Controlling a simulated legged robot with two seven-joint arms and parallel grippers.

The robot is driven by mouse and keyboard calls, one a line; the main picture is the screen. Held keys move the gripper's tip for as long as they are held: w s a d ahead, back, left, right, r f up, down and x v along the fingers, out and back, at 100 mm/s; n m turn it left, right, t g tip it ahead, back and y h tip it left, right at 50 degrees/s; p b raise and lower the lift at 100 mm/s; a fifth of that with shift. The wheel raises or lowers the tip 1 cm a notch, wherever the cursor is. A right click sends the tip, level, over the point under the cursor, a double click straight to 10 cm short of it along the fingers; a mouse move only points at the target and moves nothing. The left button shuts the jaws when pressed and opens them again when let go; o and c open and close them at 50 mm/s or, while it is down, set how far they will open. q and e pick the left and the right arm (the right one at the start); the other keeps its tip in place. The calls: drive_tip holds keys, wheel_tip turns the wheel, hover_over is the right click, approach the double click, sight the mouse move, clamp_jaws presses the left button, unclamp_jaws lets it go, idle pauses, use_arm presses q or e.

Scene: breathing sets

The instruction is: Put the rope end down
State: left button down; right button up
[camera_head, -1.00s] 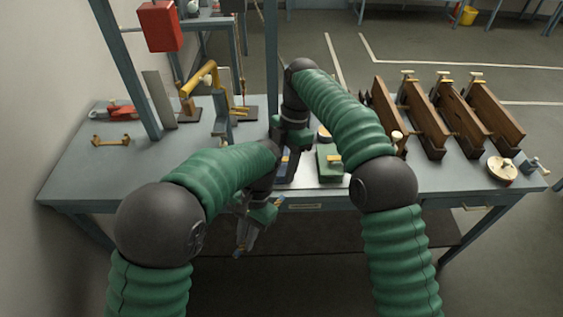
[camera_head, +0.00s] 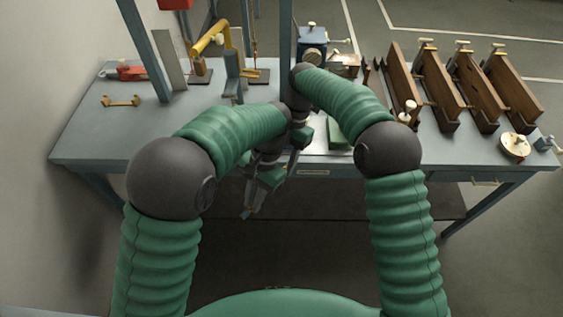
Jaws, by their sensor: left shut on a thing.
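My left gripper (camera_head: 249,208) hangs pointing down in front of the bench's front edge, below the level of the top. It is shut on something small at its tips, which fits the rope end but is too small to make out. No length of rope can be followed from it. My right gripper (camera_head: 293,163) points down at the bench's front edge, just right of and above the left one. Its fingers are partly hidden and their opening is unclear. The grey-blue bench (camera_head: 110,140) stands ahead of both.
A yellow-armed fixture (camera_head: 212,35), a red tool (camera_head: 135,72) and a brass handle (camera_head: 121,102) are on the left. Wooden troughs (camera_head: 440,90) and a round disc (camera_head: 514,146) fill the right. A green block (camera_head: 336,132) is behind my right forearm. The front left top is bare.

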drive_tip(key=shift+s+f, duration=0.15)
drive_tip(key=shift+f, duration=0.15)
use_arm(q)
drive_tip(key=shift+d, duration=0.1)
use_arm(e)
drive_tip(key=shift+a, duration=0.1)
clamp_jaws()
use_arm(q)
drive_tip(key=c, duration=1.3)
unclamp_jaws()
